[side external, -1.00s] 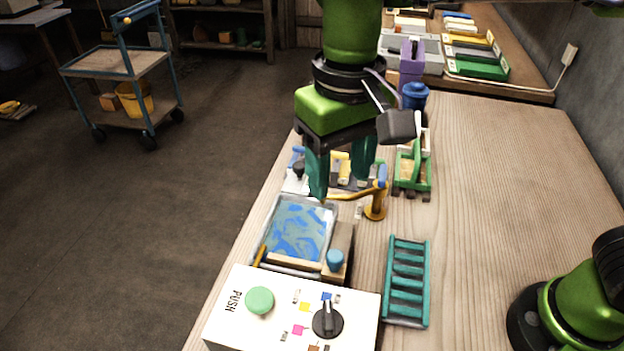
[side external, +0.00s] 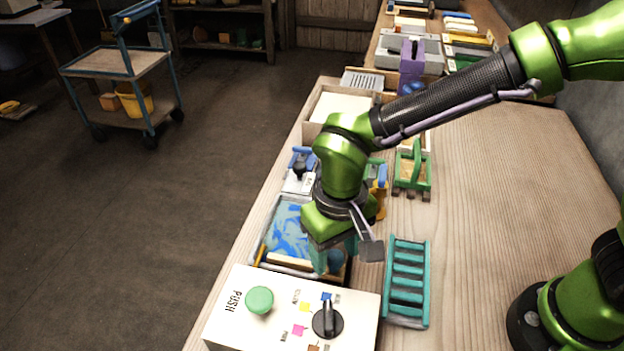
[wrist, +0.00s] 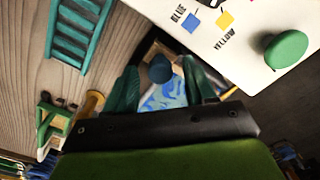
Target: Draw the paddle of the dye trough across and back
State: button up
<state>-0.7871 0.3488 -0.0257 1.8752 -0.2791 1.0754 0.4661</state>
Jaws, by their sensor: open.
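The dye trough (side external: 264,247) sits on the bench behind the white control box, with swirled blue and pale dye in it. Its paddle is a wooden bar (side external: 287,262) along the near end, with a round blue knob (side external: 336,261) at its right. My gripper (side external: 333,257) is low over that knob, fingers down, and hides part of it and the trough's right side. In the wrist view the knob (wrist: 160,68) shows between the two teal fingers of my open gripper (wrist: 161,75). I cannot tell whether either finger touches it.
The white control box (side external: 230,322) with a green button (side external: 260,300) and black dial stands close in front. A teal rack (side external: 406,282) lies to the right. Small devices stand behind my arm.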

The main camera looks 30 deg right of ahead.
jog(key=shift+f, duration=0.25)
grip_shut()
jog(key=w+d, duration=0.6)
jog(key=w, duration=0.1)
jog(key=shift+d, duration=0.4)
jog(key=shift+c, duration=0.6)
grip_release()
jog(key=shift+d, duration=0.1)
jog(key=shift+o, duration=0.6)
jog(key=shift+s, duration=0.1)
jog(key=shift+r, duration=0.1)
notch_tip(320, 180, up, 17)
